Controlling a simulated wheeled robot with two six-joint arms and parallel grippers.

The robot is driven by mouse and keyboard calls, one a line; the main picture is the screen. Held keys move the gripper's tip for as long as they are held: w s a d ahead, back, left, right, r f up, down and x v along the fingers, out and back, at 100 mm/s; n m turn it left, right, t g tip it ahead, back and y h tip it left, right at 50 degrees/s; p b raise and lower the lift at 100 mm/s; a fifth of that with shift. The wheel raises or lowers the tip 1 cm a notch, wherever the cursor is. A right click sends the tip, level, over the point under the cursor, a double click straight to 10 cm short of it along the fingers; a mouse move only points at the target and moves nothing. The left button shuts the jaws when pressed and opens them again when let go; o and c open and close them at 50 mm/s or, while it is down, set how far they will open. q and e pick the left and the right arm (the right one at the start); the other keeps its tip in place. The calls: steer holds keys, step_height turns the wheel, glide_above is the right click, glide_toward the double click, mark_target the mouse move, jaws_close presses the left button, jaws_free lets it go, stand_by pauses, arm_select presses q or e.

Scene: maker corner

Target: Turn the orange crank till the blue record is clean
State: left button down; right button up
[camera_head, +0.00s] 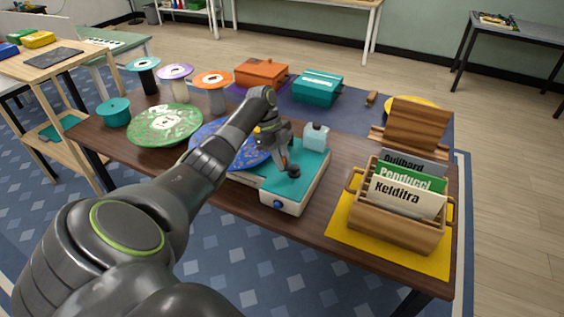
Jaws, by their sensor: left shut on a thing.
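The blue record (252,156) lies flat on the record cleaner (306,172), which has a teal top, a cream body and a blue front knob (277,204). My left arm crosses in front of the record and hides its middle. Light speckles show on its visible parts, but I cannot tell how clean it is. My left gripper (287,158) is over the teal top, shut on the orange crank (284,164). Little of the crank shows between the fingers, with a dark round part just below. My right gripper is not in view.
A green record (165,125) lies to the left. A wooden crate (393,227) of record sleeves stands at right on a yellow mat (347,236). Colored spools, a teal cup (114,113), an orange box (261,73) and a teal box (318,88) stand farther back.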

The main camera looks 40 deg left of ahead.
arm_select(q)
steer(key=c, duration=1.3)
jaws_free()
steer(key=shift+c, duration=0.2)
steer(key=p+v, duration=0.2)
steer(key=v, duration=1.5)
steer(key=shift+r, duration=0.25)
